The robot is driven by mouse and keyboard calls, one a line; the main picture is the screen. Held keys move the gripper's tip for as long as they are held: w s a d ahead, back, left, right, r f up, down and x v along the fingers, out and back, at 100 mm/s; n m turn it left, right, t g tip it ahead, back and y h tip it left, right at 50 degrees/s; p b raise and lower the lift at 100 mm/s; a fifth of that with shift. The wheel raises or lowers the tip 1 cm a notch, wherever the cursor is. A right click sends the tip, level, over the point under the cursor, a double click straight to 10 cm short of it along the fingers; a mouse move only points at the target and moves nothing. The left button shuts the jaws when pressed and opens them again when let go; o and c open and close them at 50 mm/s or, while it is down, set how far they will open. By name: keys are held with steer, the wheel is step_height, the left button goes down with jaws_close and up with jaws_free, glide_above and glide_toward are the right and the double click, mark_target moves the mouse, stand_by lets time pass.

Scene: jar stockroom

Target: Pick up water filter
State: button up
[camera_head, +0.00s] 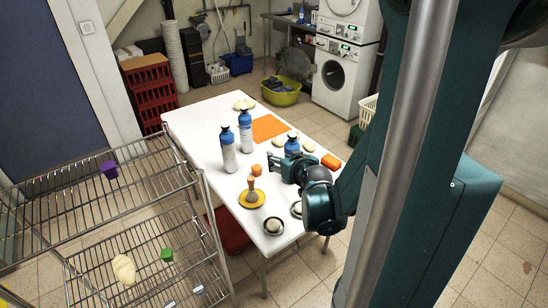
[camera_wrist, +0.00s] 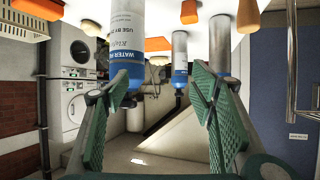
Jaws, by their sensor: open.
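Three water filters, blue-and-white bottles with dark caps, stand on the white table. Two stand left of my gripper in the head view, one in front (camera_head: 228,152) and one behind it (camera_head: 246,132). The third (camera_head: 292,146) stands just behind my gripper, its lower part hidden. My gripper (camera_head: 272,164) is open and empty, low over the table, pointing left. The wrist view is upside down. There, one labelled filter (camera_wrist: 127,40) is close, beside the left finger, and another (camera_wrist: 180,62) is farther off between the open fingers (camera_wrist: 160,85).
The white table (camera_head: 195,115) also holds an orange mat (camera_head: 269,128), orange blocks (camera_head: 257,170), pale rolls, a yellow plate (camera_head: 250,199) with a brush-like item, and dark-rimmed dishes (camera_head: 273,226). A wire rack (camera_head: 95,205) stands at the left. The table's far left is clear.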

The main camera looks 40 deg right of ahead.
steer(key=s+d+f+h, duration=0.1)
steer(key=d+f, duration=0.1)
steer(key=d, duration=0.3)
steer(key=shift+s+d+m, duration=0.25)
steer(key=shift+s+m, duration=0.05)
steer(key=shift+m, duration=0.1)
steer(key=shift+x, duration=1.3)
steer(key=shift+b, duration=0.3)
steer(key=b+x, duration=0.1)
steer(key=x, duration=0.4)
steer(key=shift+w+r, duration=0.1)
steer(key=shift+w, duration=0.05)
jaws_close()
